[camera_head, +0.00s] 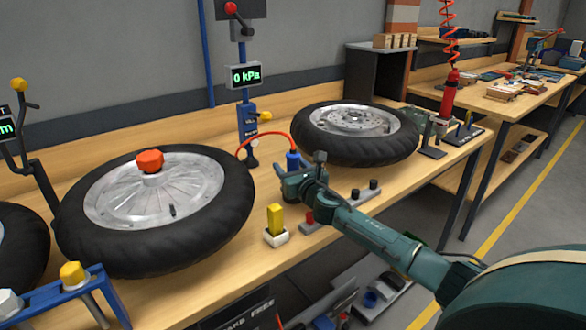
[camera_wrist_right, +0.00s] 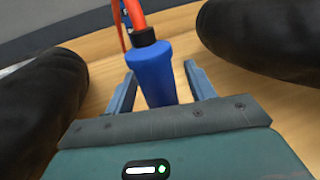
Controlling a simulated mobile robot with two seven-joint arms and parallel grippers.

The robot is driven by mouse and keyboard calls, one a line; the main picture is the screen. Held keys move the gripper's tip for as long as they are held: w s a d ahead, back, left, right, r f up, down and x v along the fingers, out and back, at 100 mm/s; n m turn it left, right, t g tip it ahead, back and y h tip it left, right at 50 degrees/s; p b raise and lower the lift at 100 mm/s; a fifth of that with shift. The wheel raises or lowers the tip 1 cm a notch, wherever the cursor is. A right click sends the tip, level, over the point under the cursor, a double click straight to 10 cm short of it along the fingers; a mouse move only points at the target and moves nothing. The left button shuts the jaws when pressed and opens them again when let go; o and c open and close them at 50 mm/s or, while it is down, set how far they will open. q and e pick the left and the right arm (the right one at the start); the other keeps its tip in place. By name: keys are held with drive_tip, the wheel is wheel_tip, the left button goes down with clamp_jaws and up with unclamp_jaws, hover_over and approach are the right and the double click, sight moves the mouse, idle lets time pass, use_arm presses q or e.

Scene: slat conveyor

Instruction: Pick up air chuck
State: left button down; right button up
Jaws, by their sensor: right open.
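The air chuck (camera_head: 293,161) is a blue cylinder with a black collar and a red hose at its top. It stands at the bench between two wheels. In the right wrist view the air chuck (camera_wrist_right: 152,72) lies between the two spread fingers of my right gripper (camera_wrist_right: 160,78), with a gap on at least the right side. In the head view my right gripper (camera_head: 290,176) is at the chuck's lower part and hides its bottom end. My right gripper is open. My left gripper is out of view.
A wheel with an orange knob (camera_head: 150,190) lies on the left of the workbench (camera_head: 275,192), another wheel (camera_head: 357,128) on the right. A blue post with a 0 kPa display (camera_head: 245,76) stands behind. A yellow block (camera_head: 275,218) in a white base stands in front.

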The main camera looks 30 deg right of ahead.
drive_tip(key=shift+w, duration=0.15)
drive_tip(key=shift+c, duration=0.4)
drive_tip(key=c, duration=1.1)
